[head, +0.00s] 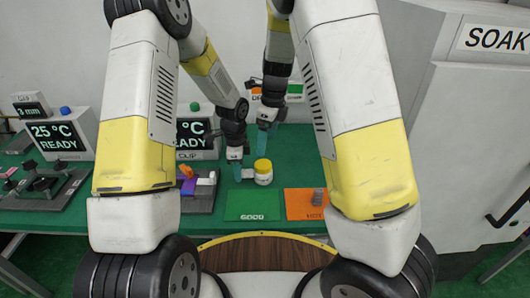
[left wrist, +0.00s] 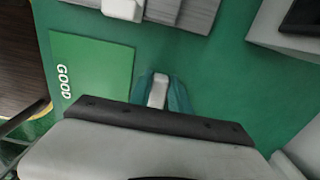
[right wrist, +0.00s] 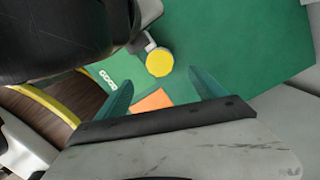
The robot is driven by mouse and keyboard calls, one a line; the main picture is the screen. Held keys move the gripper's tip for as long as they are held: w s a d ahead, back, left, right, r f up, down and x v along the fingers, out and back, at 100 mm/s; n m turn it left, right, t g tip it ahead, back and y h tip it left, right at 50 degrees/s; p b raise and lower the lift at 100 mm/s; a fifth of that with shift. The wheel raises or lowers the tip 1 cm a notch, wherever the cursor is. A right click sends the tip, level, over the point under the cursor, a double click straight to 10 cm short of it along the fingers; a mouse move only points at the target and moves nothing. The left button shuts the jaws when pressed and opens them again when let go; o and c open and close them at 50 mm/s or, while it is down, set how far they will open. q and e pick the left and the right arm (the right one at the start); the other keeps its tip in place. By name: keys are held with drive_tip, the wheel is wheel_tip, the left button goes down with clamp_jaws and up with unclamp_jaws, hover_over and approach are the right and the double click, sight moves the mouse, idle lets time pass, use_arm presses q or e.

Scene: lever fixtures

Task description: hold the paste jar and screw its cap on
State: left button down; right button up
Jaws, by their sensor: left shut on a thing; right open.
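The paste jar (head: 263,179) stands upright on the green table, with a yellow cap (head: 263,165) on top. The cap also shows from above in the right wrist view (right wrist: 160,62). I cannot tell how tightly the cap sits. My left gripper (head: 235,171) is left of the jar, shut on its pale side handle (left wrist: 157,92). The jar body is out of sight in the left wrist view. My right gripper (head: 264,140) is open and empty, pointing down above and behind the jar. In the right wrist view the cap lies beyond its fingertips.
A green GOOD mat (head: 252,204) lies in front of the jar. A grey fixture (head: 201,197) stands on the left. READY displays (head: 60,138) stand behind. A large white cabinet (head: 455,130) is at right.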

wheel_tip(320, 180, up, 2)
drive_tip(key=shift+d+r, duration=0.15)
drive_tip(key=shift+r, duration=0.1)
use_arm(q)
drive_tip(key=c, duration=1.1)
unclamp_jaws()
drive_tip(key=shift+c, duration=0.2)
